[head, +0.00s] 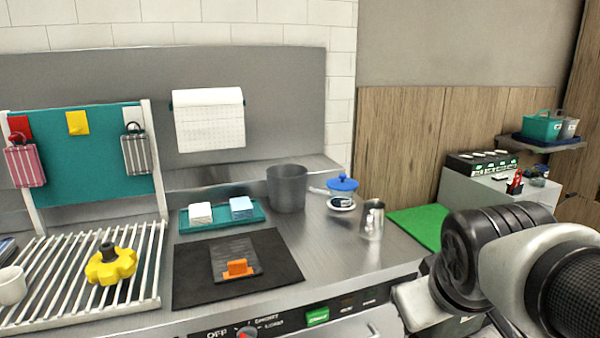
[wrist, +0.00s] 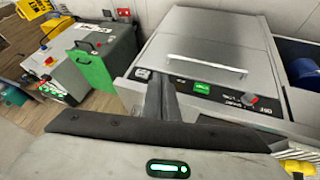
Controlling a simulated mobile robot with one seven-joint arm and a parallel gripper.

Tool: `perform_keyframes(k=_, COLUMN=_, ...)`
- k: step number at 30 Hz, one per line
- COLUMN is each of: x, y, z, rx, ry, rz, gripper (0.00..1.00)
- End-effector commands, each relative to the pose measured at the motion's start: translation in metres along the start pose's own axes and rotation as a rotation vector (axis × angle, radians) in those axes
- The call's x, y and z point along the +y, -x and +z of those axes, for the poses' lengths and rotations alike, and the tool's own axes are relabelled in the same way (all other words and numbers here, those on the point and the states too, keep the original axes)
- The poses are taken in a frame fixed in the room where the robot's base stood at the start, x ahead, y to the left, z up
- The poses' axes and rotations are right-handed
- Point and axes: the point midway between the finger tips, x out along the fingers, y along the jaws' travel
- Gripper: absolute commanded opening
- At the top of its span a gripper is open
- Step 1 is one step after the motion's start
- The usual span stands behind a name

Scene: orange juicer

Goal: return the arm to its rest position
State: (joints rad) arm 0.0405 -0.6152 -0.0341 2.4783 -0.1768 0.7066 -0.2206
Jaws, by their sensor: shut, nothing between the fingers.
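My gripper (wrist: 161,88) shows in the wrist view with its dark fingers together and nothing held between them. It is in front of the steel appliance (wrist: 215,40) with a bar handle and a control panel; I cannot tell how far away. In the head view my arm fills the lower right corner, to the right of the counter (head: 340,260); the fingertips are not visible there.
A steel cup (head: 372,219), a grey pot (head: 287,188) and a blue-lidded dish (head: 342,192) stand on the counter near my arm. A grey cabinet (head: 470,190) stands behind. A dark mat (head: 200,290) lies at front.

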Motion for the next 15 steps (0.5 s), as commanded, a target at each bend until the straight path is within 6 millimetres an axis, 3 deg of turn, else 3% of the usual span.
perform_keyframes(k=3, x=-0.036, y=0.024, z=0.017, rx=-0.026, ry=-0.180, rz=-0.093, gripper=0.00)
perform_keyframes(k=6, x=-0.057, y=0.048, z=0.023, rx=-0.060, ry=-0.293, rz=-0.155, gripper=0.00)
perform_keyframes(k=15, x=-0.032, y=0.113, z=-0.018, rx=-0.061, ry=-0.283, rz=-0.147, gripper=0.00)
